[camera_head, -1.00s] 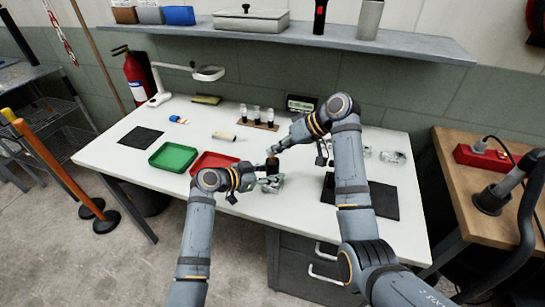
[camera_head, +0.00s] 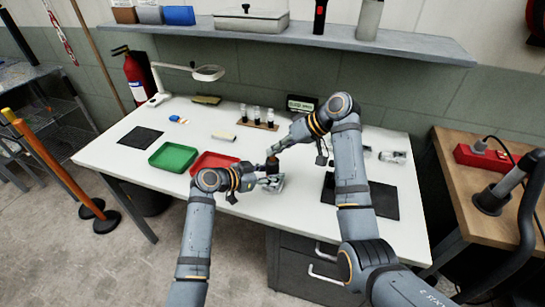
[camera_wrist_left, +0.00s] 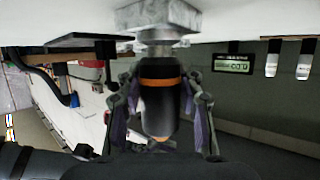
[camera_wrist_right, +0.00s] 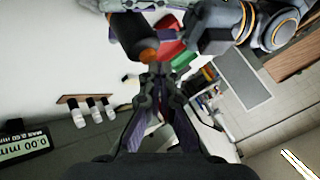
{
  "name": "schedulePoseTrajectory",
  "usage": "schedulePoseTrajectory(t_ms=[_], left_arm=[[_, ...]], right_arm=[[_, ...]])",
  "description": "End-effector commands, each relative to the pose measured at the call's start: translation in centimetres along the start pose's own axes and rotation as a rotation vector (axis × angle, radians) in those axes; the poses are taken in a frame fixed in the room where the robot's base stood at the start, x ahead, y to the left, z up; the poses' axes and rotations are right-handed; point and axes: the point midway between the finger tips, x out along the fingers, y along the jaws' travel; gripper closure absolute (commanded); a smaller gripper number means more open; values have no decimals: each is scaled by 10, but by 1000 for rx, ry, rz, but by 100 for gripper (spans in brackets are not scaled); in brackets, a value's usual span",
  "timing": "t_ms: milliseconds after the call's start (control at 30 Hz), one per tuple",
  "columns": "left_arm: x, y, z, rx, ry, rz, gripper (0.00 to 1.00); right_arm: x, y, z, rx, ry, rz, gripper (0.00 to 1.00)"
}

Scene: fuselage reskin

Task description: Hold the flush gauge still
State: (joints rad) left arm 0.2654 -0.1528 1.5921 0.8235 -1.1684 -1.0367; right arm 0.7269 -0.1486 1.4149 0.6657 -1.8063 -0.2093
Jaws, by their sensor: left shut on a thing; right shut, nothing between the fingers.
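The flush gauge (camera_head: 272,163) is a dark cylinder with an orange band. It stands above a grey metal block (camera_head: 271,184) on the white table. My left gripper (camera_head: 256,172) is shut on the gauge; in the left wrist view its fingers lie on both sides of the gauge body (camera_wrist_left: 157,103), and the block (camera_wrist_left: 157,15) meets the gauge's stem. My right gripper (camera_head: 277,149) is shut and empty beside the gauge's orange-tipped top. In the right wrist view its closed fingertips (camera_wrist_right: 158,78) are close to the gauge (camera_wrist_right: 132,38); contact cannot be told.
A digital readout (camera_head: 301,104) stands behind; in the right wrist view it (camera_wrist_right: 22,145) reads 0.00 mm. A red tray (camera_head: 212,161) and a green tray (camera_head: 173,156) are to the left. A rack of small bottles (camera_head: 258,124) is behind. A dark mat (camera_head: 382,203) lies right.

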Motion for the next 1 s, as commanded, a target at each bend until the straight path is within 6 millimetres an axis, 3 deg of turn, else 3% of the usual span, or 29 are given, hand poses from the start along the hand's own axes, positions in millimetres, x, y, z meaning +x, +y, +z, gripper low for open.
schedulePoseTrajectory(t_ms=[567,1000], left_arm=[[0,0,0,0,0,0,100],[0,0,0,0,0,0,100]], right_arm=[[-10,-8,-8,-2,1,0,100],[-39,-28,-29,-3,2,1,100]])
